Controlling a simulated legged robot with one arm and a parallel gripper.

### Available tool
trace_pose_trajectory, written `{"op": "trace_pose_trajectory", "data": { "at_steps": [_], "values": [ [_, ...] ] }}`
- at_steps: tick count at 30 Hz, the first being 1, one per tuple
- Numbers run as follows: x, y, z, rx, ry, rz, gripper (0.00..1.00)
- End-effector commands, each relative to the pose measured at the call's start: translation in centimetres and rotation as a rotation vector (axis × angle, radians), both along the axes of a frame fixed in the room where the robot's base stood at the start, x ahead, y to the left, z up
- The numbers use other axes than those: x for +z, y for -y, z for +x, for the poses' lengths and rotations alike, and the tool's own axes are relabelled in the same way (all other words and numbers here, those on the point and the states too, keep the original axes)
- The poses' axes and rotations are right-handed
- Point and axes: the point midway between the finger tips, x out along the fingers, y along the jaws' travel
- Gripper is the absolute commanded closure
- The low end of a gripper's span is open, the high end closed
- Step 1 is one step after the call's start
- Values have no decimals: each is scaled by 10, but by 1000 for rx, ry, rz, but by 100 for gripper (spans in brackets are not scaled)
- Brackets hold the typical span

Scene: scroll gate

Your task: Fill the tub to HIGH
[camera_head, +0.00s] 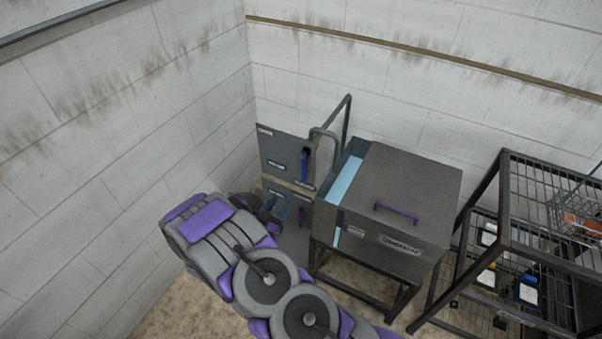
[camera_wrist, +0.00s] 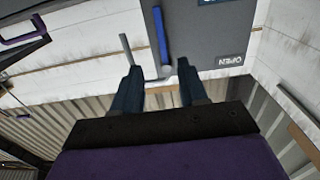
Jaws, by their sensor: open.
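The grey tub (camera_head: 392,195) stands on a dark frame in the head view, with light blue water (camera_head: 346,180) along its open left side. A grey control panel (camera_head: 277,152) with small labels and a blue lever (camera_head: 305,165) is left of it. In the wrist view the panel (camera_wrist: 205,35) carries an upside-down "OPEN" label (camera_wrist: 229,60). My gripper (camera_wrist: 159,68) is open, and the blue lever (camera_wrist: 161,38) appears between its fingertips; whether it touches them or lies beyond them I cannot tell.
A purple handle (camera_head: 396,212) sits on the tub's cover. A bent grey pipe (camera_head: 345,122) rises behind the panel. A black wire rack (camera_head: 505,240) with several small items stands to the right. Walls close off the left and back.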

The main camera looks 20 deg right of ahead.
Motion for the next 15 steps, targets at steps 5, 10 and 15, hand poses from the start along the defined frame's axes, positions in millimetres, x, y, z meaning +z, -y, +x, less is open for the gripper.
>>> {"op": "trace_pose_trajectory", "data": {
  "at_steps": [5, 10, 15],
  "values": [
    [-1, 11, 9, -2, 2, 0, 57],
    [-1, 31, 23, -4, 0, 3, 57],
    [-1, 51, 38, -3, 1, 3, 57]
  ]
}}
